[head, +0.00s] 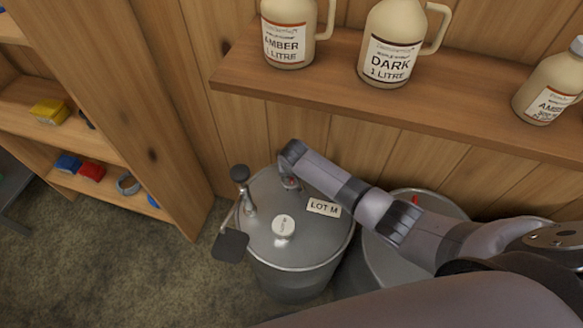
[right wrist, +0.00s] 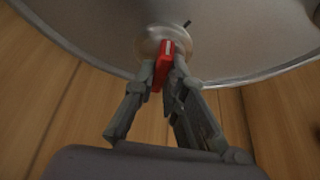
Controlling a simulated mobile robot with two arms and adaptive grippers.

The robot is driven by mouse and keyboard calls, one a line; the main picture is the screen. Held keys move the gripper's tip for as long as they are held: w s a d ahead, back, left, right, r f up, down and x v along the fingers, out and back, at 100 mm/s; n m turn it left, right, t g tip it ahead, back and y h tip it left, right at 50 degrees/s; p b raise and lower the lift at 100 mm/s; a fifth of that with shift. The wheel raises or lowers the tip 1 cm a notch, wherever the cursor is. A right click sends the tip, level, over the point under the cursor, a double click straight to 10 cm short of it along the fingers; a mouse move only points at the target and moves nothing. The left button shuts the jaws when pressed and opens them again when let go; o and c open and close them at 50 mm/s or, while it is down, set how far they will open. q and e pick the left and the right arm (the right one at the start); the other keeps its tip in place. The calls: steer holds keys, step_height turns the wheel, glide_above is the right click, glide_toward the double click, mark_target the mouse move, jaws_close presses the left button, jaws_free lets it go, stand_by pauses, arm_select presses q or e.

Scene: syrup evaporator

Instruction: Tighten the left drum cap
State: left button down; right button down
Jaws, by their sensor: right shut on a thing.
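The left drum (head: 300,250) is a grey metal drum with a "LOT M" label (head: 324,207) on its lid. My right gripper (head: 290,184) reaches down to the back part of this lid; its fingers are small and partly hidden in the head view. In the right wrist view my right gripper (right wrist: 165,72) is shut on a red tab (right wrist: 165,62). The tab stands on a round metal cap (right wrist: 153,42) on the drum lid (right wrist: 95,35). The cap's thread is hidden, so I cannot tell how tight it sits. My left gripper is not in view.
A black-knobbed fitting (head: 241,178) and a white round disc (head: 284,226) are on the lid. The right drum (head: 378,262) stands close by, with a red tab (head: 415,200). A wall shelf (head: 330,78) with jugs overhangs behind. A wooden rack (head: 165,110) stands left.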

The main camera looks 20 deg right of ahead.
steer(key=m, duration=0.2)
steer(key=shift+a+m+h, duration=0.15)
steer(key=shift+m+h, duration=0.15)
steer(key=shift+h, duration=0.1)
steer(key=shift+m+g+h, duration=0.3)
steer(key=shift+m+g, duration=0.1)
steer(key=shift+m, duration=0.6)
steer(key=shift+w, duration=0.1)
steer(key=c, duration=1.6)
jaws_free()
steer(key=shift+c, duration=0.2)
steer(key=v, duration=1.2)
